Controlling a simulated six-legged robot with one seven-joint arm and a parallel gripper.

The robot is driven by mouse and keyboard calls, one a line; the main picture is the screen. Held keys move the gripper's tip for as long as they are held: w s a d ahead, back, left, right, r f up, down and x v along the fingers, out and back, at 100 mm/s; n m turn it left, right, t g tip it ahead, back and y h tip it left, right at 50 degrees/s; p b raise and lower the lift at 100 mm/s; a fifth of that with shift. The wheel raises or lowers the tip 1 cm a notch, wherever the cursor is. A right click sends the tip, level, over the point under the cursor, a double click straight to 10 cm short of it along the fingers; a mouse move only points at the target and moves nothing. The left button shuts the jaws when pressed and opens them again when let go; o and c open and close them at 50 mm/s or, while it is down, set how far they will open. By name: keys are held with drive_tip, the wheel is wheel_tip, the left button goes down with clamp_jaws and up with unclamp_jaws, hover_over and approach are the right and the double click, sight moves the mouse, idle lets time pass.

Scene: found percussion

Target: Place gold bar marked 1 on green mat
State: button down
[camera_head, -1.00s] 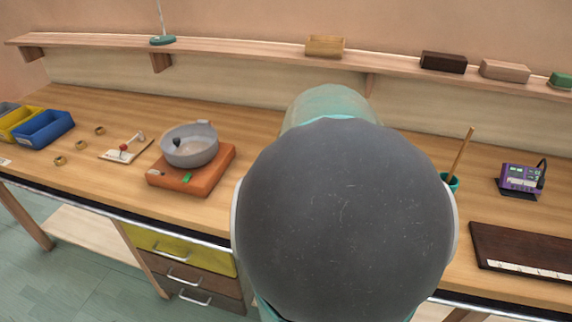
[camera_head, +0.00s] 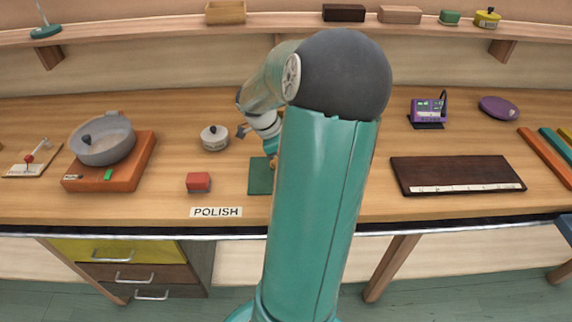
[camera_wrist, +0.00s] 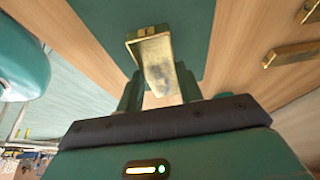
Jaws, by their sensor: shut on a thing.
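My gripper (camera_wrist: 158,92) is shut on a gold bar (camera_wrist: 155,60) in the wrist view, with a finger on each side of it. The bar has a tarnished, grey-smudged face; I cannot read a number on it. Its far end is over the green mat (camera_wrist: 165,18), and I cannot tell whether it touches it. In the head view the green mat (camera_head: 260,177) lies on the bench behind the POLISH label, partly hidden by my arm. My arm hides the held bar there.
Two more gold bars, one lower (camera_wrist: 290,53) and one upper (camera_wrist: 309,11), lie right of the mat. A red block (camera_head: 198,182) and a small lidded pot (camera_head: 214,138) stand left of the mat. A dark board (camera_head: 457,180) lies to the right.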

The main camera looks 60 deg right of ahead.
drive_tip(key=shift+w+d+f, duration=0.1)
drive_tip(key=shift+f, duration=1.5)
drive_tip(key=c, duration=0.9)
unclamp_jaws()
drive_tip(key=shift+f, duration=0.15)
